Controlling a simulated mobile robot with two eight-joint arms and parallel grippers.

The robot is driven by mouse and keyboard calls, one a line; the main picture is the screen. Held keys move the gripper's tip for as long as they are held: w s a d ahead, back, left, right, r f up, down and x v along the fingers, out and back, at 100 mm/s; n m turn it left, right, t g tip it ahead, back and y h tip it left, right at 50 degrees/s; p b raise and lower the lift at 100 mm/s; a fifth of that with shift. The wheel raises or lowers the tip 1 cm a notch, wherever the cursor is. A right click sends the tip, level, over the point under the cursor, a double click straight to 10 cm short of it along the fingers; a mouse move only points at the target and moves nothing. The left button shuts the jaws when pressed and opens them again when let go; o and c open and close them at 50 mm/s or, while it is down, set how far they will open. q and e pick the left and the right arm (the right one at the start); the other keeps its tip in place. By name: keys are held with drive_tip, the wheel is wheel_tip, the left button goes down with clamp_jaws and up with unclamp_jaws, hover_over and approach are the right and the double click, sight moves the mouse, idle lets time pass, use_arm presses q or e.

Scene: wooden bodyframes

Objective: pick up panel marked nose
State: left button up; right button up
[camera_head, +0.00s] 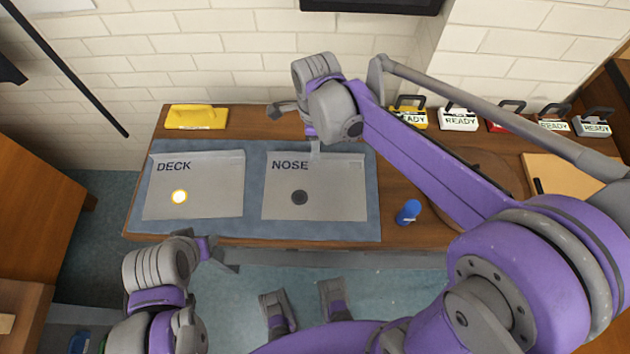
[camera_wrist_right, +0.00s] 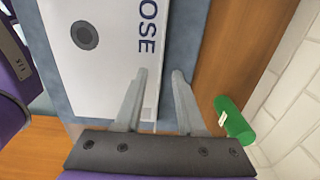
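The panel marked NOSE (camera_head: 335,195) is a flat light-grey rectangle with a dark round spot, lying on the blue mat. It also shows in the right wrist view (camera_wrist_right: 105,75). My right gripper (camera_head: 314,152) is over its top edge, beside the lettering. In the right wrist view my right gripper (camera_wrist_right: 163,75) is open and empty. One finger overlaps the panel and the other is beyond its edge; contact cannot be told. My left gripper (camera_head: 222,255) is low at the left, in front of the table; its finger gap is unclear.
A panel marked DECK (camera_head: 215,195) with a glowing round spot lies left on the mat (camera_head: 253,230). Several READY-labelled boxes (camera_head: 458,120) line the back. A green cylinder (camera_wrist_right: 235,118) is near the wall.

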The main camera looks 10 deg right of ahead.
drive_tip(key=shift+f, duration=0.75)
clamp_jaws()
idle(0.9)
